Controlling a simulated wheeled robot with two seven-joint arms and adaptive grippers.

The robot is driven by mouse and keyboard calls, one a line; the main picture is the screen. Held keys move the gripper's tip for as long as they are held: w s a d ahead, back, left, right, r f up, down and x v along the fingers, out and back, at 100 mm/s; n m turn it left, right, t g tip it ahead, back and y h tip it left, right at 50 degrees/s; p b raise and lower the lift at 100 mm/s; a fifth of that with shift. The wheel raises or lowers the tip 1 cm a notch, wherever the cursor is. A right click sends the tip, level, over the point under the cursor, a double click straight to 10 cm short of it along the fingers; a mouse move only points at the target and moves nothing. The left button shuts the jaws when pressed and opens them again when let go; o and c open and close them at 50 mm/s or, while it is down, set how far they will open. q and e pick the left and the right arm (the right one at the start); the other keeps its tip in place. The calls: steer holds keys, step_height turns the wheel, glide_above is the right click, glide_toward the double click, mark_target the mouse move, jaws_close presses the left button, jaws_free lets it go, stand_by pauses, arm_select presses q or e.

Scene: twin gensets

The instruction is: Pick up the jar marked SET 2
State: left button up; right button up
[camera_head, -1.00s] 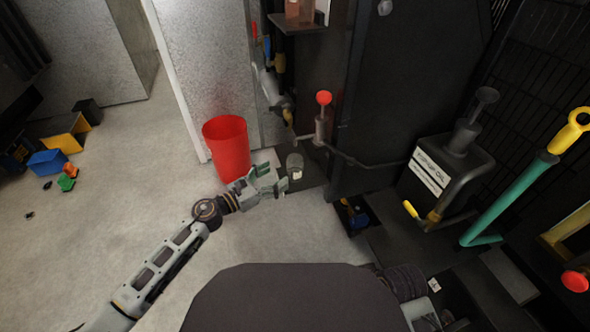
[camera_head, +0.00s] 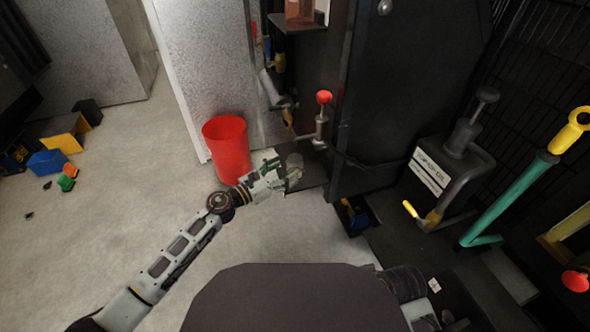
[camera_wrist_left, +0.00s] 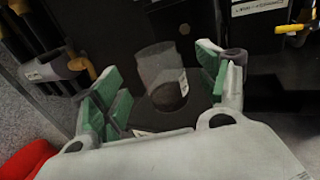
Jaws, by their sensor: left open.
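A small clear glass jar (camera_head: 295,160) with a white label stands on a dark ledge beside the generator set. In the left wrist view the jar (camera_wrist_left: 160,66) stands upright between and just beyond the green finger pads, with part of its pale label at its right side. The writing on the label is too small to read. My left gripper (camera_head: 279,173) is open, its fingers close to the jar's near side; in the wrist view the left gripper (camera_wrist_left: 162,88) holds nothing.
A red bin (camera_head: 227,150) stands just left of the left gripper. A red-knobbed valve (camera_head: 323,98) rises behind the jar, beside a large black cabinet (camera_head: 405,90).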

mark_target(289, 165)
arm_select(q)
steer(key=shift+x, duration=2.1)
steer(key=shift+w+d+b, duration=0.3)
arm_select(e)
steer(key=shift+w+a+f, duration=0.2)
steer(key=shift+a+f, duration=0.05)
steer(key=shift+f, duration=0.4)
arm_select(q)
steer(key=c, duration=1.2)
steer(key=shift+r, duration=0.4)
arm_select(e)
steer(key=shift+s+d+r, duration=0.15)
steer(key=shift+s+r, duration=0.05)
steer(key=shift+r, duration=0.1)
